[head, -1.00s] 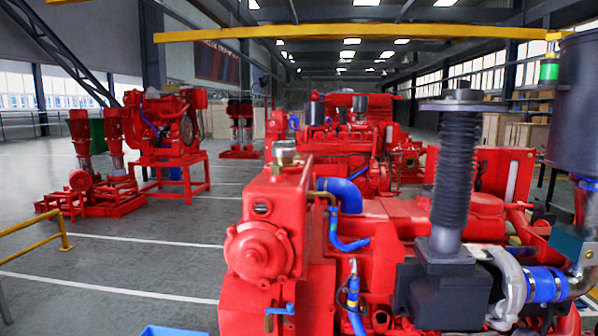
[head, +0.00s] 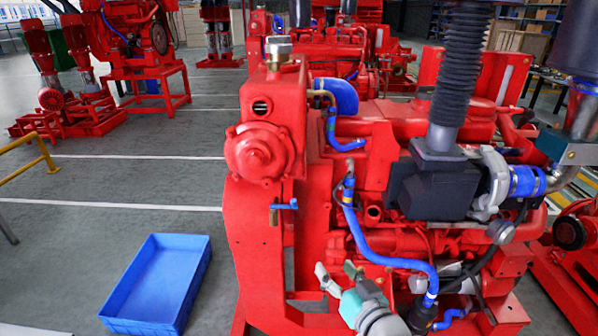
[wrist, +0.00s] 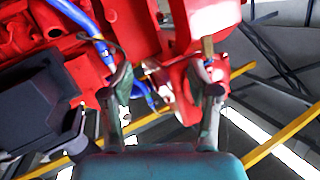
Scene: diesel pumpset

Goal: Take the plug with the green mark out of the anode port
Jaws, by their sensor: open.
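My gripper (head: 337,271) shows at the bottom of the head view, in front of the red engine (head: 262,152), with its two fingers apart and nothing visible between them. In the wrist view my gripper (wrist: 161,84) is also open, its fingers pointing toward red engine parts and a blue hose (wrist: 78,17). A small brass-coloured fitting (wrist: 207,47) shows just beyond the right finger; I cannot tell what it is. I cannot make out a plug with a green mark or an anode port in either view.
An empty-looking blue crate (head: 158,285) stands on the floor left of the engine. A blue-handled valve (head: 286,205) and a blue hose (head: 362,243) stick out from the engine near my gripper. The grey floor at left is mostly clear, with a yellow rail (head: 42,150).

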